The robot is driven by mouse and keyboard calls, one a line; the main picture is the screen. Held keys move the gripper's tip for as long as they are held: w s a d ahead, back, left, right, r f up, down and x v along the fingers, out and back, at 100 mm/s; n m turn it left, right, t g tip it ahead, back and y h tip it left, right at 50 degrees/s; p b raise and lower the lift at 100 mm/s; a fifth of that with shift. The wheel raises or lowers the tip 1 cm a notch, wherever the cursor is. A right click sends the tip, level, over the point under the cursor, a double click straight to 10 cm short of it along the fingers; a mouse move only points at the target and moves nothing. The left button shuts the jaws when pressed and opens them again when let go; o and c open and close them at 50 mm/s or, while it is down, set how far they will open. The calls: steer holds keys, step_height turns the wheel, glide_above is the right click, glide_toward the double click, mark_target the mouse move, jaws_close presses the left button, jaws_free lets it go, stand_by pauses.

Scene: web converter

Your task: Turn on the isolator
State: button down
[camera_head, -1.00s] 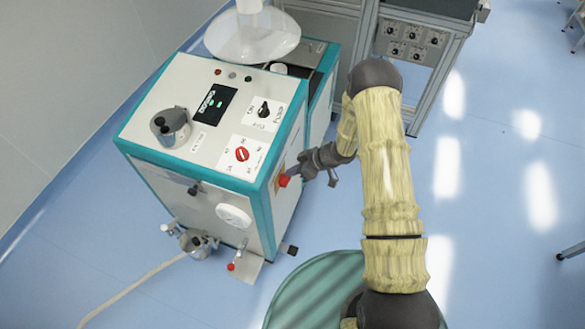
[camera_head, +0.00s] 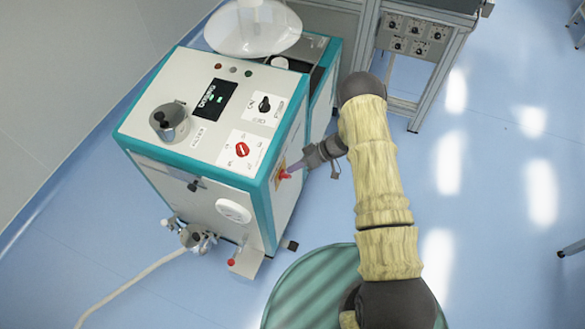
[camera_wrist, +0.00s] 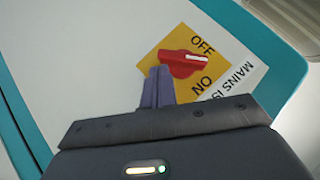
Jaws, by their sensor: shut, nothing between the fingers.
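The isolator (camera_wrist: 184,62) is a red rotary knob on a yellow plate (camera_wrist: 172,45) marked OFF and ON in the wrist view. Its white pointer line lies near the OFF lettering. In the head view the isolator (camera_head: 284,175) is on the right side face of the white and teal machine (camera_head: 195,115). My gripper (camera_wrist: 158,72) is shut and empty, its purple fingertips at the left lower edge of the red knob. In the head view my gripper (camera_head: 291,170) reaches the knob from the right. Whether the tips touch the knob cannot be told.
The machine's top panel carries another red knob (camera_head: 242,149), a black knob (camera_head: 264,104) and a metal cup (camera_head: 170,123). A frame with a grey control panel (camera_head: 415,35) stands behind.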

steer(key=f+m+g+y+b, duration=0.1)
steer(key=g+b, duration=0.1)
steer(key=b, duration=0.1)
steer(key=shift+d+f+m+y, duration=0.1)
steer(key=shift+m+y, duration=0.2)
steer(key=shift+m, duration=0.1)
steer(key=w+d+b, duration=0.4)
steer(key=w+d, duration=0.3)
steer(key=d, duration=0.3)
steer(key=shift+d, duration=0.2)
stand_by(0.7)
steer(key=shift+w, duration=0.1)
